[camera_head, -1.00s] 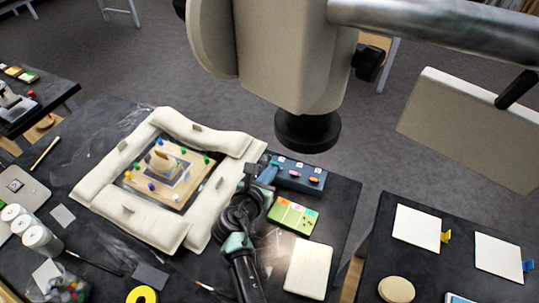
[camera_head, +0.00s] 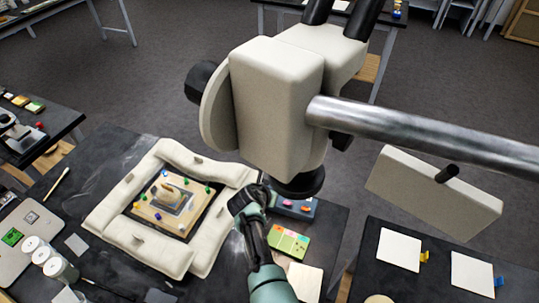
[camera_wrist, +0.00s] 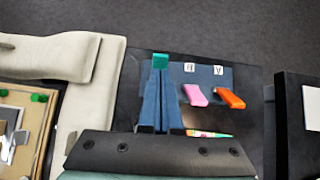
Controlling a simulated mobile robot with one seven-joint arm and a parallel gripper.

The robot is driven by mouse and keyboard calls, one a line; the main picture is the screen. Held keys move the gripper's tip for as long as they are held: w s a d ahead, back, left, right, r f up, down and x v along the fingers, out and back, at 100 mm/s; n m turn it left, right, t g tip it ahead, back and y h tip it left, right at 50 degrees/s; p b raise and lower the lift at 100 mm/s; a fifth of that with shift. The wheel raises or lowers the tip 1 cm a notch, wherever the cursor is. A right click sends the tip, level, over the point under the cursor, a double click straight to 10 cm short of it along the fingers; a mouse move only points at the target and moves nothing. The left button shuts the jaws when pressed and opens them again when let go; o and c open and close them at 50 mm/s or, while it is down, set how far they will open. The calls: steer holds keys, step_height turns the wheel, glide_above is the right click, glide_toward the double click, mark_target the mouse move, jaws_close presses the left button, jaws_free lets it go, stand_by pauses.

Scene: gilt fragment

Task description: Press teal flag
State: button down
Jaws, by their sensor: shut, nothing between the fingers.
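A dark blue box (camera_head: 296,207) on the black table carries small letter tags and coloured flags. In the wrist view a pink flag (camera_wrist: 195,95) under tag B and an orange flag (camera_wrist: 231,98) under tag A show. My gripper (camera_wrist: 160,66) is shut and empty, its blue fingers reaching over the box's left part, left of the pink flag. A teal patch shows at the fingertips; I cannot tell whether it is the teal flag or the tips themselves. No other teal flag is visible, and contact cannot be made out. My gripper (camera_head: 264,193) partly covers the box's left end in the head view.
A pale padded frame (camera_head: 125,232) surrounds a wooden board with coloured pegs to the left. A green and yellow card (camera_head: 288,241) lies just in front of the box. White jars (camera_head: 44,255) stand at the far left. A separate table with white sheets (camera_head: 400,249) is at right.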

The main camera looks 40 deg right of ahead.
steer(key=shift+r, duration=0.1)
steer(key=shift+r+p, duration=0.75)
steer(key=shift+p, duration=0.15)
steer(key=p+v, duration=0.2)
steer(key=v, duration=1.1)
steer(key=shift+p, duration=0.4)
steer(key=shift+s+f, duration=0.1)
steer(key=shift+f, duration=0.05)
